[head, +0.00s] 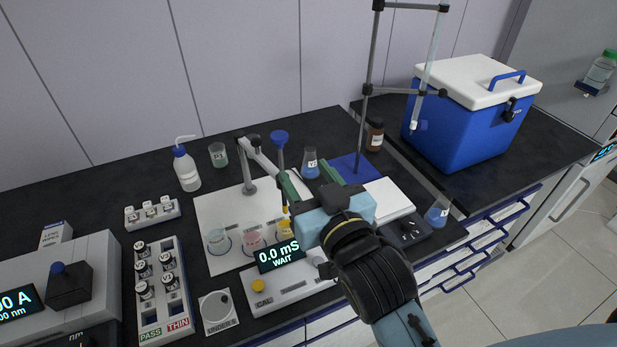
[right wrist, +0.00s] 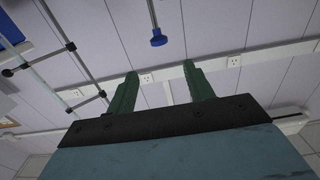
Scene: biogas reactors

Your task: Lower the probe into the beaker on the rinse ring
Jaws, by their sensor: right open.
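The probe (head: 281,139) has a blue funnel-shaped head on a thin upright shaft. It hangs at the grey arm of a stand (head: 249,180), its lower end near the yellow beaker. Three beakers stand in a row on the white mat: one pale (head: 218,241), one pinkish (head: 252,238), one yellow (head: 286,230). I cannot read which ring is the rinse ring. My right gripper (head: 303,171) is open and empty, its green fingers just right of the shaft. In the right wrist view the gripper (right wrist: 160,70) is open, with the blue probe head (right wrist: 158,40) beyond the fingertips.
The meter (head: 280,256) reads 0.0 mS WAIT in front of the beakers. A flask (head: 310,165) and a tall clamp stand (head: 366,90) are behind my right gripper. A wash bottle (head: 186,170), a vial rack (head: 160,290) and a blue cooler (head: 465,125) stand around.

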